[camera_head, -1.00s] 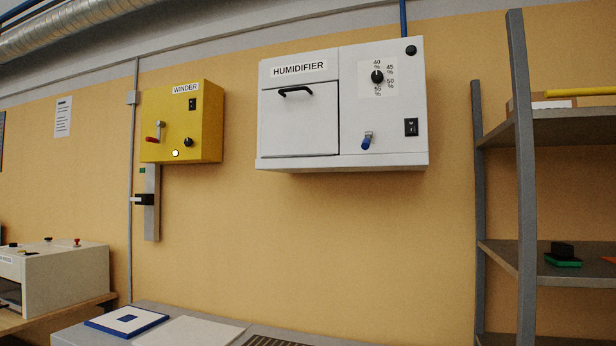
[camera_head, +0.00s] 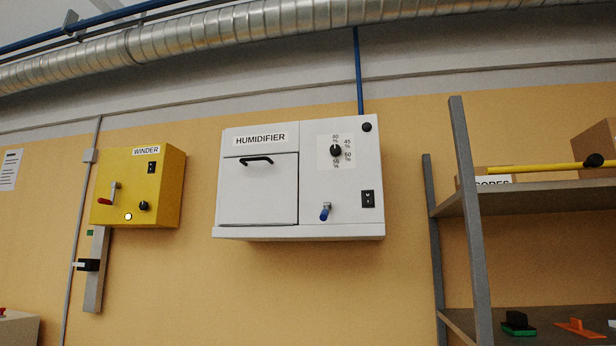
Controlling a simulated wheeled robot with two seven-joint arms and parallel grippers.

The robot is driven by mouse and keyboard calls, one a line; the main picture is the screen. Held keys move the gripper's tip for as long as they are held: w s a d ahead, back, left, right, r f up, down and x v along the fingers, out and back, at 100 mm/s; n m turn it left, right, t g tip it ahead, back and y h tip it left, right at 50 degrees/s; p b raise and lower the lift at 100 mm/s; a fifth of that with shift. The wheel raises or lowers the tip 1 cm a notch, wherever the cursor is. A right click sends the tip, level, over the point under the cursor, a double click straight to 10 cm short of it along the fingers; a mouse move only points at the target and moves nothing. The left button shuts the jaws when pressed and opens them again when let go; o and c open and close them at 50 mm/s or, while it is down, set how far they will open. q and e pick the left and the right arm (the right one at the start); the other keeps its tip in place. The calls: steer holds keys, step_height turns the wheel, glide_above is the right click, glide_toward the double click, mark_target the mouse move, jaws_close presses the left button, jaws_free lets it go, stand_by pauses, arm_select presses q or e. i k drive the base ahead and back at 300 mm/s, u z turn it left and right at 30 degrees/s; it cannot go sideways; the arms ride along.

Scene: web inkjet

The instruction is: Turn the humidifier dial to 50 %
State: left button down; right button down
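The white humidifier (camera_head: 259,190) hangs on the yellow wall in the middle of the view, with a door and black handle on its left half. Its black dial (camera_head: 336,151) sits at the upper right on a white scale plate marked 40, 45, 50 and 55 %. The dial is small here, and I cannot tell for certain which mark it points to. Neither of my grippers shows in the view.
A yellow winder box (camera_head: 137,188) hangs on the wall to the left. A grey shelf (camera_head: 540,192) with boxes, a yellow bar and small tools stands at the right. A metal duct (camera_head: 300,25) runs along the top. The wall below the humidifier is clear.

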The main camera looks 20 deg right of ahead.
mark_target(335, 149)
steer(key=u, duration=0.25)
steer(key=i, duration=1.45)
steer(key=z, duration=0.85)
